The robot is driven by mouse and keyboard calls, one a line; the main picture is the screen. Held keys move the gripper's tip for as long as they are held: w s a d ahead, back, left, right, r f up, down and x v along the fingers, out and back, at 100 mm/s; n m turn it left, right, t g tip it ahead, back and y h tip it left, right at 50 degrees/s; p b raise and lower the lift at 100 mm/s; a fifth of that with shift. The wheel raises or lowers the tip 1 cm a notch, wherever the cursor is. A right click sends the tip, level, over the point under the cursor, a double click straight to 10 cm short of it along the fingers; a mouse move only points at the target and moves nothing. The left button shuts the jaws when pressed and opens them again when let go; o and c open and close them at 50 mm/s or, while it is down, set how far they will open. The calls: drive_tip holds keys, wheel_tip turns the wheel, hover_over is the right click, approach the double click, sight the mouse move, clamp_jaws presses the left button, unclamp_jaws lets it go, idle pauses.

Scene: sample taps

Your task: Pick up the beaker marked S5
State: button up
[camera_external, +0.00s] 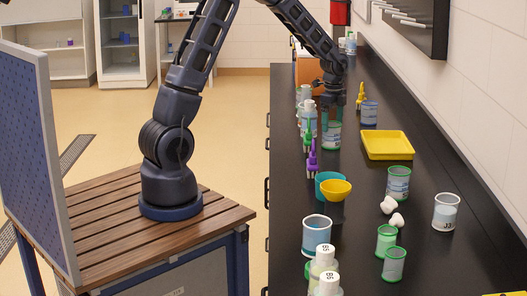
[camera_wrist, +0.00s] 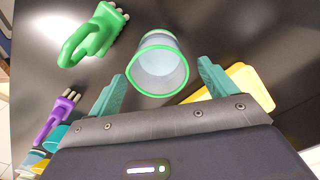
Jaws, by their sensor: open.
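A clear beaker with a green rim (camera_external: 331,136) stands upright on the black bench, directly below my gripper (camera_external: 334,107). I cannot read its mark in either view. In the wrist view this beaker (camera_wrist: 158,68) appears just beyond and between the fingertips of my gripper (camera_wrist: 161,74), with its open mouth facing the camera. My gripper is open and empty, with its teal fingers spread to either side of the beaker. Other beakers stand nearer the front: a green-rimmed one (camera_external: 398,183), a white-rimmed one (camera_external: 445,212) and a blue-filled one (camera_external: 316,234).
A yellow tray (camera_external: 387,145) lies right of the beaker. Teal and yellow bowls (camera_external: 335,190) and white-capped bottles (camera_external: 325,254) stand nearer the front.

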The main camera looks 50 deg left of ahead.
sight(332, 136)
drive_tip(key=shift+f, duration=3.3)
drive_tip(key=c, duration=1.1)
drive_tip(key=shift+r, duration=0.2)
